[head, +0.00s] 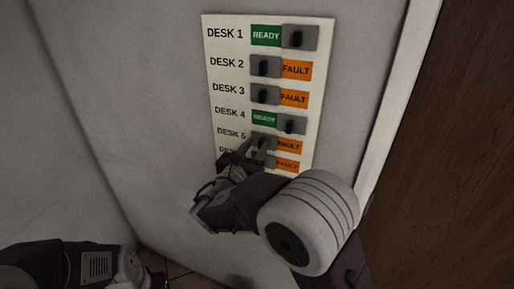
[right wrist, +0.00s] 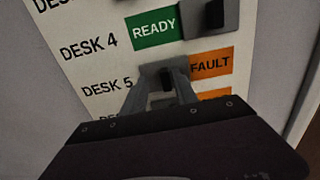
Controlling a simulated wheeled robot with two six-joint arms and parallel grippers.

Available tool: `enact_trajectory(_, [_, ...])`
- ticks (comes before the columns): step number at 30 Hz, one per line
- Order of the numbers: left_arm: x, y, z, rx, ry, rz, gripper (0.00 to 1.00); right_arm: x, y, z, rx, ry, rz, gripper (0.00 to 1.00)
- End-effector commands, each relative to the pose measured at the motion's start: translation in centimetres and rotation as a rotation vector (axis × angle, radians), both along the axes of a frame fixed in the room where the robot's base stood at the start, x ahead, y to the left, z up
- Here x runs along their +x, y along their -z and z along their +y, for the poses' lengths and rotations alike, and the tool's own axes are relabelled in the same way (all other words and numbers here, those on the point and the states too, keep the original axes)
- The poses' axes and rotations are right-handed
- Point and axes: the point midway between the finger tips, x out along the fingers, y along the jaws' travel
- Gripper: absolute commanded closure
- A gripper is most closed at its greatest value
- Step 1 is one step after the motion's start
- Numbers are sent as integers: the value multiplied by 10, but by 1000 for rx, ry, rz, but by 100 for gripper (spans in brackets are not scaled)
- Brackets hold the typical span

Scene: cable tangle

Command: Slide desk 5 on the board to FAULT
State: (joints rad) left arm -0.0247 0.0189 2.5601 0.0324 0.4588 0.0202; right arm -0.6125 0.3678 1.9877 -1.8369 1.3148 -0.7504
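A white board (head: 225,60) on the wall has several desk rows with sliding grey covers. In the desk 5 row, the cover (right wrist: 150,72) with its dark knob (right wrist: 167,82) sits at the left, and the orange FAULT label (right wrist: 212,63) shows at its right. My right gripper (head: 262,145) is at this cover, with one finger on each side of the knob. The fingers look apart; I cannot tell whether they touch the knob. The gripper partly hides the row below. My left arm (head: 95,265) is at the bottom left; its gripper is not clearly visible.
Desk 4's cover (head: 291,125) is at the right, just above, showing green READY (head: 264,117). Desk 1 also shows READY (head: 265,35). Desks 2 and 3 show FAULT. A brown wooden surface (head: 460,120) stands to the right. The wall left of the board is clear.

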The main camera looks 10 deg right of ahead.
Motion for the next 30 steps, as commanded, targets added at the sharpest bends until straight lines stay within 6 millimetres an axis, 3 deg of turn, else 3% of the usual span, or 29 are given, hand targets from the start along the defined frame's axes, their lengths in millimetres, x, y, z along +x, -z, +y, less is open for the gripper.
enact_trajectory(7, [0,2,0,0,0,0,65,-5,1,4,0,0,0,65])
enact_trajectory(19, [0,15,0,0,0,0,65,-68,1,48,-1,-3,1,65])
enact_trajectory(30, [0,15,0,0,0,0,65,-75,1,51,-1,2,1,65])
